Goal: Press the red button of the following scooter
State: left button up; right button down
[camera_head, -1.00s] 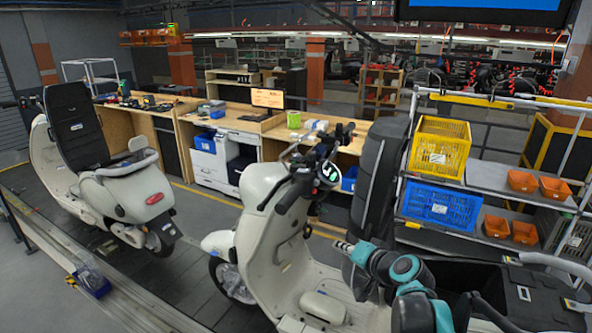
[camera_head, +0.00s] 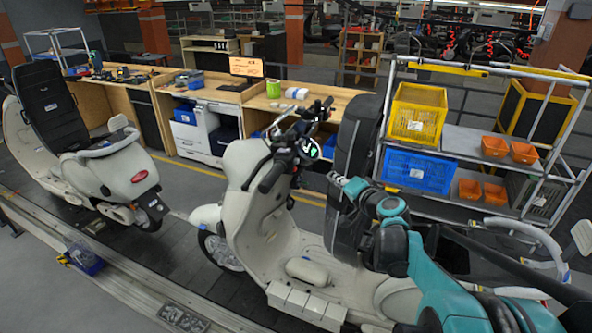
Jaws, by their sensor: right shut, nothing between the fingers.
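A cream scooter (camera_head: 262,215) stands in the middle on the conveyor, its dark handlebar (camera_head: 293,150) turned towards the right side of its front. A small green-lit display (camera_head: 314,150) shows on the handlebar. I cannot make out a red button on it. A second cream scooter (camera_head: 105,172) with a black seat stands at the left, its red tail light (camera_head: 139,177) facing me. My right gripper (camera_head: 336,181) is shut and empty, below and right of the handlebar, apart from it in the picture, in front of the black seat. My left gripper is out of view.
A rack (camera_head: 470,140) with a yellow crate (camera_head: 416,112), a blue crate (camera_head: 417,171) and orange bins (camera_head: 494,147) stands at the right. Wooden workbenches (camera_head: 225,95) run behind. The conveyor's metal edge (camera_head: 130,285) crosses the lower left.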

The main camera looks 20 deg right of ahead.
jog(key=w+a, duration=0.5)
jog(key=w, duration=0.1)
jog(key=shift+a, duration=0.3)
dwell(1.3)
jog(key=shift+w+a, duration=0.25)
jog(key=shift+a, duration=0.1)
jog(key=shift+w+a, duration=0.25)
dwell(0.7)
jog(key=shift+s+d, duration=0.1)
dwell(0.3)
jog(key=shift+s+d, duration=0.5)
jog(key=shift+s+d, duration=1.7)
jog(key=shift+s, duration=0.1)
